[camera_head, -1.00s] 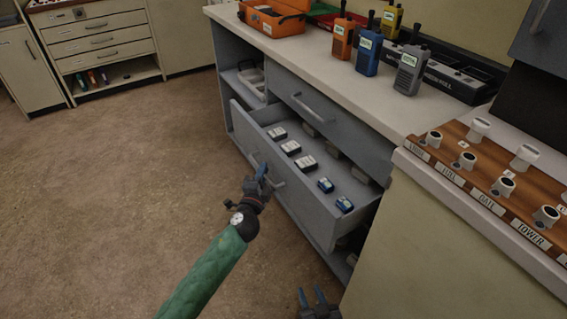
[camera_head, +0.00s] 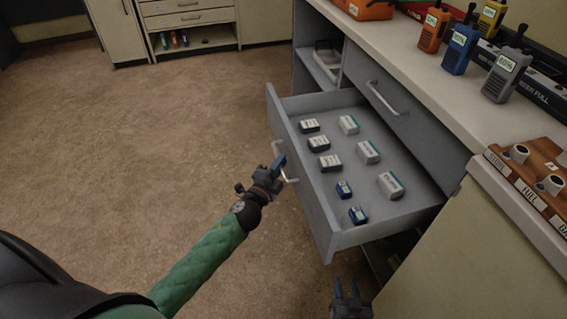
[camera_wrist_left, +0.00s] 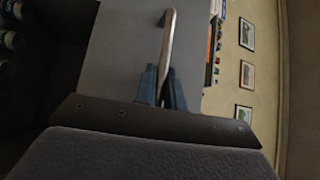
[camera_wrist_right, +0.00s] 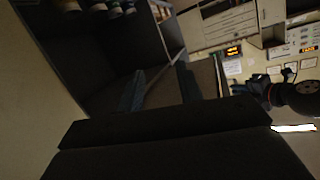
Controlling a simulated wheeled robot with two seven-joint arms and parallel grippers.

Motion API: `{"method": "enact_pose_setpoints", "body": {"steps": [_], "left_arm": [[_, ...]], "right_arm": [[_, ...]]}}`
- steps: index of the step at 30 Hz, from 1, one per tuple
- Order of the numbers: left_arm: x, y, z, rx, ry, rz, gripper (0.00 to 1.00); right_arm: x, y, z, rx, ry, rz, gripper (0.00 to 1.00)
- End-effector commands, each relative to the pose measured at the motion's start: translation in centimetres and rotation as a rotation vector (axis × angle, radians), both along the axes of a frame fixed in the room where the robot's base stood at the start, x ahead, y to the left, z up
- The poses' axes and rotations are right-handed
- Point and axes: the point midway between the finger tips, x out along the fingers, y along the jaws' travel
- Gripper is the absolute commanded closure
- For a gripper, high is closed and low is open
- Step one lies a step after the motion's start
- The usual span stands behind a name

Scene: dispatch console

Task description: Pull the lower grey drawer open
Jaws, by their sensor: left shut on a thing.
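The lower grey drawer (camera_head: 318,205) stands well open in the head view, with its inside showing. Several dark and pale battery-like blocks (camera_head: 349,125) lie in it. My left gripper (camera_head: 277,172) is at its front and shut on the metal bar handle (camera_head: 290,165). In the left wrist view the handle (camera_wrist_left: 168,50) runs between the two blue fingers of the left gripper (camera_wrist_left: 163,90). My right gripper (camera_head: 350,292) is low, in front of the cabinet, apart from the drawer. Its fingers stand apart with nothing between them in the right wrist view (camera_wrist_right: 160,90).
An upper grey drawer (camera_head: 405,115) above is closed. Radios (camera_head: 507,72) stand on the counter (camera_head: 400,40), with a wooden knob panel (camera_head: 540,170) at the right. The brown floor (camera_head: 150,130) at the left is clear.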

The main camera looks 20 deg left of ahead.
Motion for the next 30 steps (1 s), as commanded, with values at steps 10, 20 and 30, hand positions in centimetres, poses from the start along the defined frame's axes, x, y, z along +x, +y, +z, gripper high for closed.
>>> {"method": "enact_pose_setpoints", "body": {"steps": [10, 20, 30], "left_arm": [[0.0, 0.0, -0.1, 0.000, 0.001, 0.000, 0.67], [-0.2, 0.0, -0.1, 0.000, 0.001, 0.000, 0.67], [-3.6, 0.4, -0.7, -0.002, 0.002, 0.000, 0.67]], "right_arm": [[0.1, 0.1, 0.0, -0.001, 0.000, 0.001, 0.64], [0.1, 0.1, 0.0, -0.001, 0.000, 0.001, 0.64], [0.6, 0.1, 1.5, 0.010, -0.058, -0.004, 0.64]]}}
